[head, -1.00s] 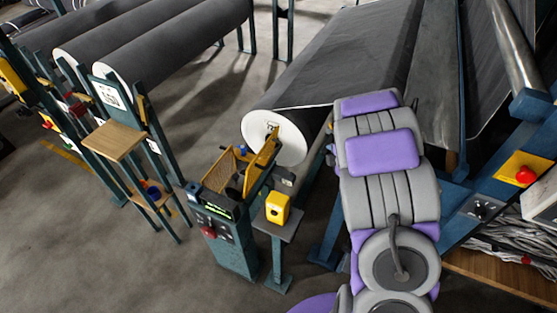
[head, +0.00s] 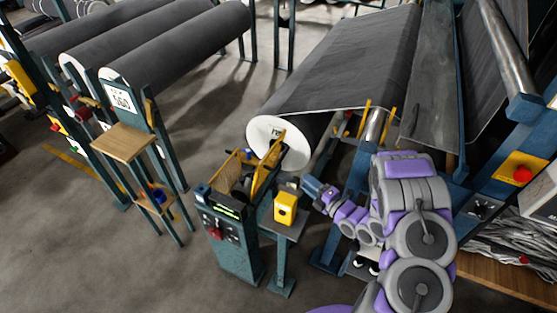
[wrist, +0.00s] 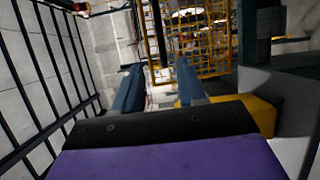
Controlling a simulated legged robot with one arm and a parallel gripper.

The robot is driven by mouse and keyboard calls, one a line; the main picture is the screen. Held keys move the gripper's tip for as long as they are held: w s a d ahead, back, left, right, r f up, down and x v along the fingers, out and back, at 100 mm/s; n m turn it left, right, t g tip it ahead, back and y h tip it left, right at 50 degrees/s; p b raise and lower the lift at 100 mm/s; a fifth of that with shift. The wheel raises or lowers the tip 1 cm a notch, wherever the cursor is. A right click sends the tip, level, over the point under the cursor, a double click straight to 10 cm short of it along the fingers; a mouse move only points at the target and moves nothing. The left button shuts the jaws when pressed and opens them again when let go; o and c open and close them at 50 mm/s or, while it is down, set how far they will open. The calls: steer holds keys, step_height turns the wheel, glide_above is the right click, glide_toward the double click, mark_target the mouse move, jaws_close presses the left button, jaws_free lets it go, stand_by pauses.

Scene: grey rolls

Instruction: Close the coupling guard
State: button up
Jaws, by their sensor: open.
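The likely coupling guard (head: 265,165) is a yellow-framed piece on top of the dark teal pedestal (head: 238,255), by the white end of the large grey roll. It stands raised and tilted over the pedestal's open top. In the wrist view a yellow mesh panel (wrist: 200,50) stands upright ahead, probably the same guard. My gripper (head: 312,188) is right of the pedestal, apart from the guard, pointing left. In the wrist view its two blue fingers (wrist: 158,85) are spread with nothing between them. The guard's hinge is too small to make out.
A yellow box (head: 285,207) on a small stand is between my gripper and the pedestal. A wooden-shelved stand (head: 123,142) is at left. A red button on a yellow plate (head: 522,172) is at right. Floor in front of the pedestal is clear.

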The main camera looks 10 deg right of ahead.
glide_toward(282, 157)
steer(key=x, duration=0.9)
steer(key=shift+w+f+b, duration=0.3)
steer(key=shift+f+b, duration=0.1)
steer(key=shift+a, duration=0.55)
steer(key=shift+c, duration=0.2)
steer(key=c, duration=0.3)
steer(key=shift+d, duration=0.2)
jaws_close()
